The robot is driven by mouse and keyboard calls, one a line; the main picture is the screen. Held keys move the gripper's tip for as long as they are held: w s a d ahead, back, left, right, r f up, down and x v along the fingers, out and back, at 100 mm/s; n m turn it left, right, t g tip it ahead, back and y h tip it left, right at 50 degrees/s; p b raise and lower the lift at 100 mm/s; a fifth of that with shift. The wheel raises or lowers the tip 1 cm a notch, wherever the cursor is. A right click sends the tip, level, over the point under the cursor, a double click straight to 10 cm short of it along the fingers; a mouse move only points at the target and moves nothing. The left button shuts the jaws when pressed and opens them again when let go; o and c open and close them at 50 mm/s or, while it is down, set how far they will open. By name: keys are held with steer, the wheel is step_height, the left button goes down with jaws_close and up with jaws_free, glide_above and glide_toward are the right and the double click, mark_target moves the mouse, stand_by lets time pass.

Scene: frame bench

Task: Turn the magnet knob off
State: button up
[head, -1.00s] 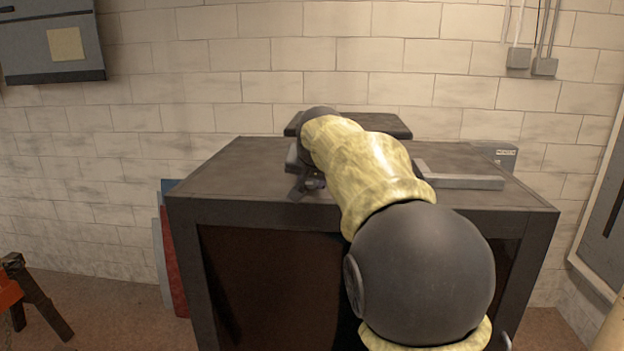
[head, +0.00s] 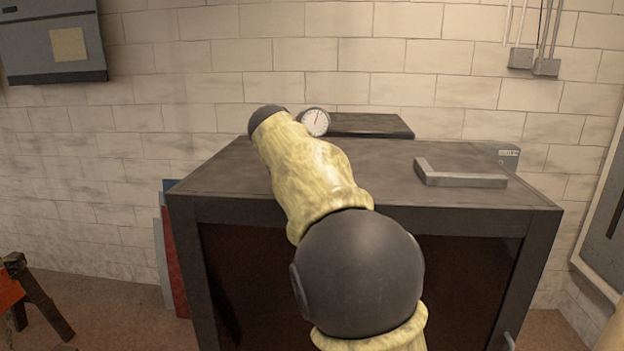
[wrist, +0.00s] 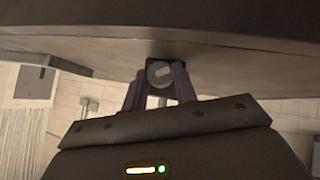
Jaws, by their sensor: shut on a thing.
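A round grey knob (wrist: 160,73) with a pale mark on its face shows in the wrist view, set against a small dark block. I take it for the magnet knob. My gripper (wrist: 159,82) has its two dark purple fingers on either side of it, shut on it. In the head view my arm covers the gripper and the knob. A white round dial gauge (head: 315,121) shows beside my arm, in front of a dark flat plate (head: 372,125) at the back of the bench.
The dark bench top (head: 400,155) is bare around its middle. A grey L-shaped square (head: 462,181) lies on its right side. A small grey box (head: 506,155) stands at the back right. A brick wall (head: 400,60) is behind.

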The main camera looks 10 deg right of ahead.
steer(key=shift+a+n+h, duration=0.1)
steer(key=shift+n+h, duration=0.2)
steer(key=shift+h, duration=0.2)
steer(key=o, duration=1)
steer(key=shift+c, duration=0.2)
